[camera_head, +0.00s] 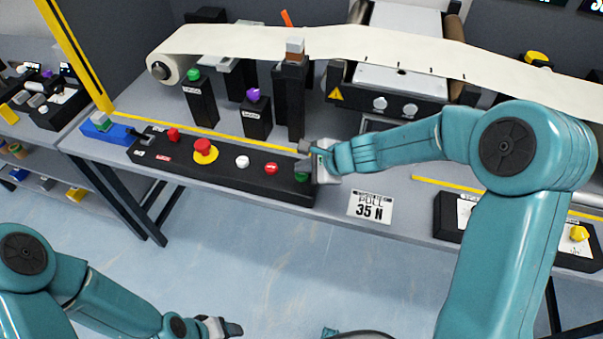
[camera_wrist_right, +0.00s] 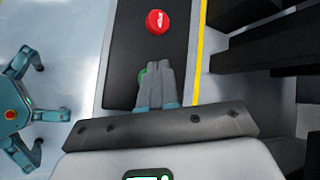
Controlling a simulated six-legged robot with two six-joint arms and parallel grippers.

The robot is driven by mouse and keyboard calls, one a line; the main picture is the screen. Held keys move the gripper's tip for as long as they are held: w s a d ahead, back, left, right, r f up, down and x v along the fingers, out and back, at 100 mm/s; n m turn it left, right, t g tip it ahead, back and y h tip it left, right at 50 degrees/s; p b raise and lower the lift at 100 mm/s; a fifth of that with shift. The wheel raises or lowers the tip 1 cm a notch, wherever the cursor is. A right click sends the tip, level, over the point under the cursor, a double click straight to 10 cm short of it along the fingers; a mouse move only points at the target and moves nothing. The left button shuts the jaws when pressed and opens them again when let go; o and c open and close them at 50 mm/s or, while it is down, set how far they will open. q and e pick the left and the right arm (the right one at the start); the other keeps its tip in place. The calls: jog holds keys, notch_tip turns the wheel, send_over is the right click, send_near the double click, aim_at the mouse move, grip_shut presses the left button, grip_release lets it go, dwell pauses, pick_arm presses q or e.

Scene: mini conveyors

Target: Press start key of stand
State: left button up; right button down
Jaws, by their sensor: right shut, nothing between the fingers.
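The stand's black key panel (camera_head: 215,171) runs along the front edge of the table. It carries a green key (camera_head: 301,178) at its right end, a red key (camera_head: 271,168), a white key (camera_head: 242,161) and a red mushroom button (camera_head: 204,149) on a yellow base. My right gripper (camera_head: 308,158) is shut and empty at the green key. In the right wrist view its fingers (camera_wrist_right: 160,75) partly cover the green key (camera_wrist_right: 142,76); I cannot tell whether they touch it. My left gripper (camera_head: 222,328) is low, away from the table, its jaws unclear.
A paper strip (camera_head: 350,42) spans above the table. Black posts with a green knob (camera_head: 194,74) and a purple knob (camera_head: 252,95) stand behind the panel. A "PULL 35 N" card (camera_head: 370,207) lies right of it. A blue block (camera_head: 105,127) sits left.

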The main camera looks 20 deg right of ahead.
aim_at(305, 177)
jog(key=shift+f+b, duration=0.45)
jog(key=shift+b, duration=0.1)
dwell(0.4)
dwell(0.4)
jog(key=shift+r+p, duration=0.75)
jog(key=shift+r, duration=0.1)
notch_tip(305, 177, up, 5)
jog(key=p, duration=0.4)
jog(key=shift+r+p, duration=0.1)
jog(key=shift+p, duration=0.25)
jog(key=shift+s, duration=0.1)
